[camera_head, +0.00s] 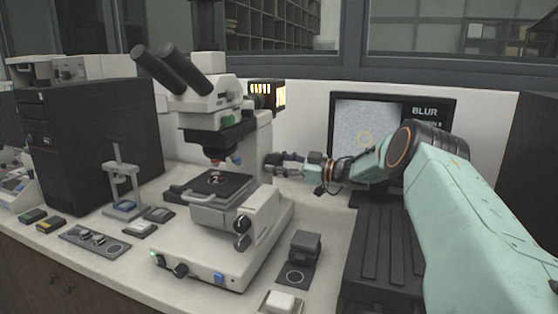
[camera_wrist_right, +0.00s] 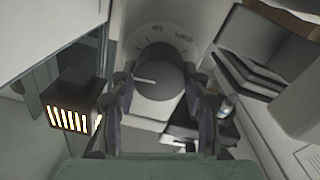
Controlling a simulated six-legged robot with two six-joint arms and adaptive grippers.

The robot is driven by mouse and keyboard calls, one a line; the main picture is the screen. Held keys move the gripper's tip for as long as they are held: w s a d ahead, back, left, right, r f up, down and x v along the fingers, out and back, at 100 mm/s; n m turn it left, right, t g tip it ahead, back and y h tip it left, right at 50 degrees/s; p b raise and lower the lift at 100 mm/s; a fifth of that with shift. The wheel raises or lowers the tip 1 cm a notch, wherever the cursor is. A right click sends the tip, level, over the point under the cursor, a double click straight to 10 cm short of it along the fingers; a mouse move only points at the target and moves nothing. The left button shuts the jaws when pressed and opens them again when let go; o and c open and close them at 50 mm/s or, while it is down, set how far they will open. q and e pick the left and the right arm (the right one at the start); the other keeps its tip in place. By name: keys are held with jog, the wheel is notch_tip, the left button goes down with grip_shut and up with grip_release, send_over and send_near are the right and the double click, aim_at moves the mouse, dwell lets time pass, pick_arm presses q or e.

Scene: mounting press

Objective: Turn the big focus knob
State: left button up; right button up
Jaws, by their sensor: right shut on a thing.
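The big focus knob (camera_wrist_right: 160,75) is a dark round dial with a white pointer line, on a pale plate with printed marks. In the wrist view its pointer aims left. My right gripper (camera_wrist_right: 160,88) has one finger on each side of the knob and is shut on it. In the head view my right gripper (camera_head: 277,164) reaches the right side of the white microscope (camera_head: 265,140) from the right, and its fingers largely hide the knob there. My left gripper is not in view.
The monitor (camera_head: 365,115) behind my right arm reads "BLUR" beside a grey grainy image. A lit lamp housing (camera_head: 266,95) sits above the gripper. Smaller dark knobs (camera_head: 242,225) are on the microscope's base. A black computer tower (camera_head: 90,135) stands at left.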

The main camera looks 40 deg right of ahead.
jog(key=shift+n+p, duration=0.65)
jog(key=shift+n, duration=0.95)
jog(key=o, duration=1.1)
jog(key=shift+a, duration=0.1)
jog(key=shift+o, duration=0.2)
jog(key=v, duration=1.2)
jog(key=shift+f, duration=0.1)
